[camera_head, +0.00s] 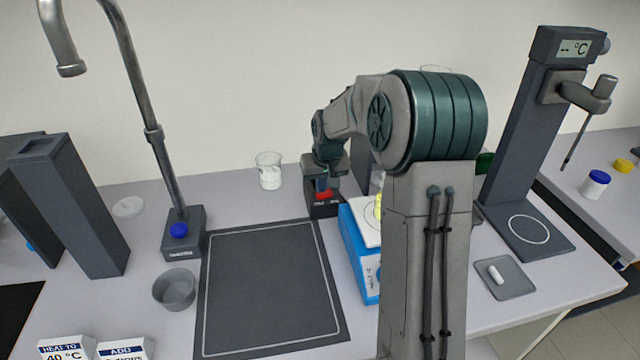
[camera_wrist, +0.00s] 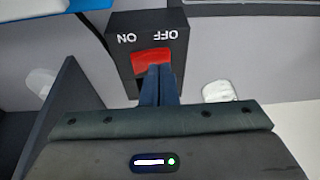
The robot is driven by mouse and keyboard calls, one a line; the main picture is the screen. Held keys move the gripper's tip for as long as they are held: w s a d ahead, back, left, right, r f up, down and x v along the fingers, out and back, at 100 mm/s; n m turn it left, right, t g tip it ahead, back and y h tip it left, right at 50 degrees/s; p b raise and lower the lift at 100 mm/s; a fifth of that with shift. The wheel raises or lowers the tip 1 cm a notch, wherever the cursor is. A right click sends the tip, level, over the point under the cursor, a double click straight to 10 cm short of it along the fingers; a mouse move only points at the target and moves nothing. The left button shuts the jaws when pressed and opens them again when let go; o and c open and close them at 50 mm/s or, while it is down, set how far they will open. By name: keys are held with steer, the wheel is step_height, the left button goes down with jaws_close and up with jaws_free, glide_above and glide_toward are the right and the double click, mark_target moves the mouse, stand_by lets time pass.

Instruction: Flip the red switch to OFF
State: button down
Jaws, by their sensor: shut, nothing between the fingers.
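The red switch (camera_wrist: 151,59) is a red rocker set in a dark box with white ON and OFF lettering. In the wrist view the lettering appears upside down, with OFF on the right and ON on the left. My gripper (camera_wrist: 159,72) is shut and empty, with its fingertips at the lower edge of the red rocker, right of its middle. I cannot tell whether they touch it. In the head view the red switch (camera_head: 323,195) shows low on its dark box (camera_head: 322,209), with my gripper (camera_head: 323,184) just above it. Which way the rocker is tilted is unclear.
A blue stirrer or scale (camera_head: 362,258) with a white top stands right of the switch box. A glass beaker (camera_head: 269,171) stands to its left. A dark mat (camera_head: 268,290) lies in front. My arm hides part of the bench.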

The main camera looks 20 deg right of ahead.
mark_target(323, 195)
steer(key=shift+d, duration=0.3)
steer(key=shift+r, duration=0.1)
steer(key=shift+r, duration=0.2)
step_height(323, 195, up, 4)
steer(key=p, duration=0.3)
steer(key=shift+f, duration=0.1)
step_height(323, 195, up, 9)
steer(key=s+a+b, duration=0.2)
steer(key=shift+s+a, duration=0.15)
steer(key=shift+s, duration=0.25)
steer(key=shift+s, duration=0.1)
